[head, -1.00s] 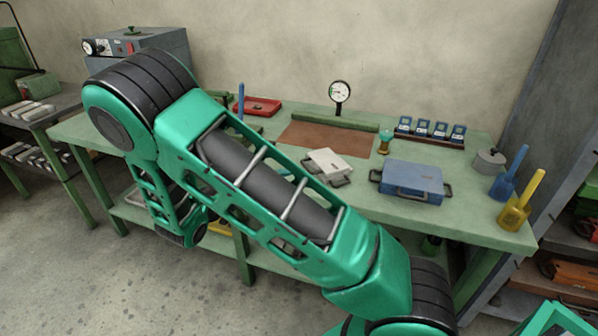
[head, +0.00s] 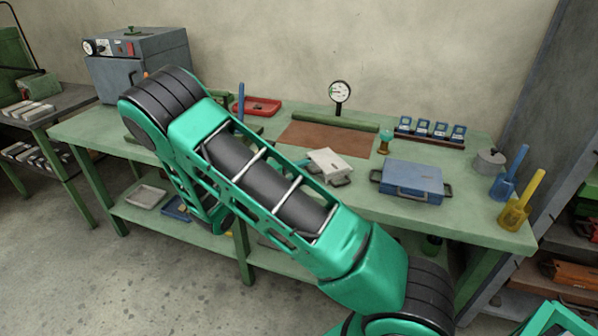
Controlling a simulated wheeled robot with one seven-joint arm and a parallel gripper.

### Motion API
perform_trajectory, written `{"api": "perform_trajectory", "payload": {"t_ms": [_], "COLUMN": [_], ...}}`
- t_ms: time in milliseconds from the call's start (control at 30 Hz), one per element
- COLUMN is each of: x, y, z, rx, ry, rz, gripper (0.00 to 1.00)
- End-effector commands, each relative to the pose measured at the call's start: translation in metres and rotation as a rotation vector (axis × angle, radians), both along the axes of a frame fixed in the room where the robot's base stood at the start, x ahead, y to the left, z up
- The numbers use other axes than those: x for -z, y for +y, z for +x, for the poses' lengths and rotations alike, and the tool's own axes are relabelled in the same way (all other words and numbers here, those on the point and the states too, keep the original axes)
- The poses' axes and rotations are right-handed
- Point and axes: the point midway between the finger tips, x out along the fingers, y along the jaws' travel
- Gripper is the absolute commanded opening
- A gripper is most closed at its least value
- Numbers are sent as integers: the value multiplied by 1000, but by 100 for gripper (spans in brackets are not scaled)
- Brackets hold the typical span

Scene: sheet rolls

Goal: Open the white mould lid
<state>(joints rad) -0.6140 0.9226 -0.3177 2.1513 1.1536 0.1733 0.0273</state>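The white mould (head: 329,161) lies on the green bench just right of my forearm. Its pale lid looks shut, or nearly so; I cannot make out a gap. My green arm crosses the middle of the view and covers the bench left of the mould. A small teal piece, likely the end part of my arm, shows beside the mould's left edge. My gripper's fingers are hidden behind the arm, so I cannot tell whether they touch the mould.
A blue mould case (head: 412,181) stands to the right on the green bench (head: 460,215). A dial gauge (head: 340,92), brown mat (head: 325,138), and rack of blue blocks (head: 430,130) are behind. Blue and yellow holders (head: 516,208) stand at the right end. A grey oven (head: 135,60) is at left.

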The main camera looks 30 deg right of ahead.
Motion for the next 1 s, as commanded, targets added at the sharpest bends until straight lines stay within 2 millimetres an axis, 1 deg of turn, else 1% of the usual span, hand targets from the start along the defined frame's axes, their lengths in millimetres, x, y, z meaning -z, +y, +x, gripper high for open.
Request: {"api": "perform_trajectory", "payload": {"t_ms": [100, 333, 433, 467, 667, 1000], "x": [1, 1, 1, 1, 1, -4], "y": [-3, -3, -3, -3, -3, 7], "z": [1, 1, 1, 1, 1, 4], "rx": [0, 0, 0, 0, -1, -14], "ry": [0, 0, 0, 0, 0, -4], "rz": [0, 0, 0, 0, 2, 34], "gripper": [28, 28, 4, 0, 0, 0]}}
